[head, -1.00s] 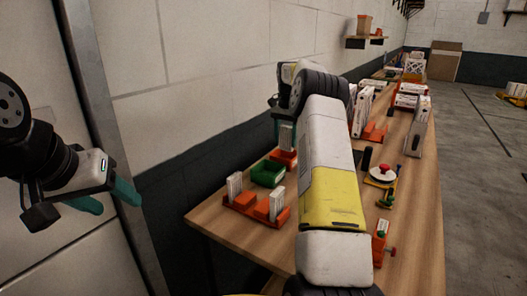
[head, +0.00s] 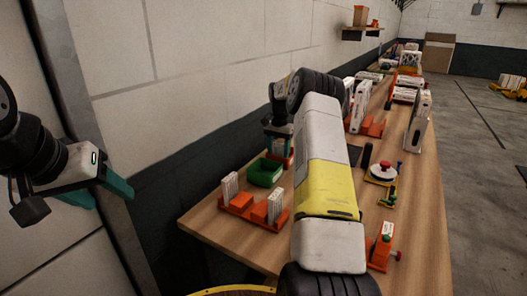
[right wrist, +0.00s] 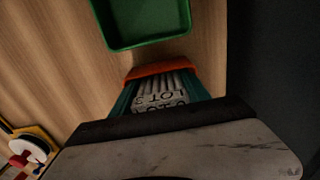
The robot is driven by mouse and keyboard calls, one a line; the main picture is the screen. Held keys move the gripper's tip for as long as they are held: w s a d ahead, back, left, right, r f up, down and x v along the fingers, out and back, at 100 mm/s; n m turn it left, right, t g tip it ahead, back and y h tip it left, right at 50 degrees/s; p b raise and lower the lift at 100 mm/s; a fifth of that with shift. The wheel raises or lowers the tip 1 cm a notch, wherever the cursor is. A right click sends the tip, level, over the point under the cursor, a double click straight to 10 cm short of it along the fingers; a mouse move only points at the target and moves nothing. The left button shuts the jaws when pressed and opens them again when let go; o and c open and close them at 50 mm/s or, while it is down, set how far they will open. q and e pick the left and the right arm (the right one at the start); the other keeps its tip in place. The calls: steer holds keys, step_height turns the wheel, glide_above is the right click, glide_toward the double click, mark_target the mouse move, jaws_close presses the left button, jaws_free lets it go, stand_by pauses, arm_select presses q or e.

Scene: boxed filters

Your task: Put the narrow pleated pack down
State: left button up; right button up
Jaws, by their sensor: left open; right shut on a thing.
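The narrow pleated pack (right wrist: 160,92), grey-white with printed lettering, is between the teal fingers of my right gripper (right wrist: 158,96) in the right wrist view. Its far end meets an orange holder (right wrist: 160,69); I cannot tell whether it rests fully in it. In the head view my right gripper (head: 279,140) is over the table's far left edge, at the orange holder (head: 289,161), partly hidden by my arm. My left gripper (head: 100,193) is open and empty at the left, away from the table.
A green bin (head: 264,172) stands just in front of the holder; it also shows in the right wrist view (right wrist: 140,20). Nearer is an orange rack (head: 239,211) with two white packs. A red-knobbed device (head: 382,172) and more racks stand right and behind. The table's near left corner is bare.

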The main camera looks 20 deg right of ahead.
steer(key=shift+f, duration=0.15)
steer(key=o, duration=1.2)
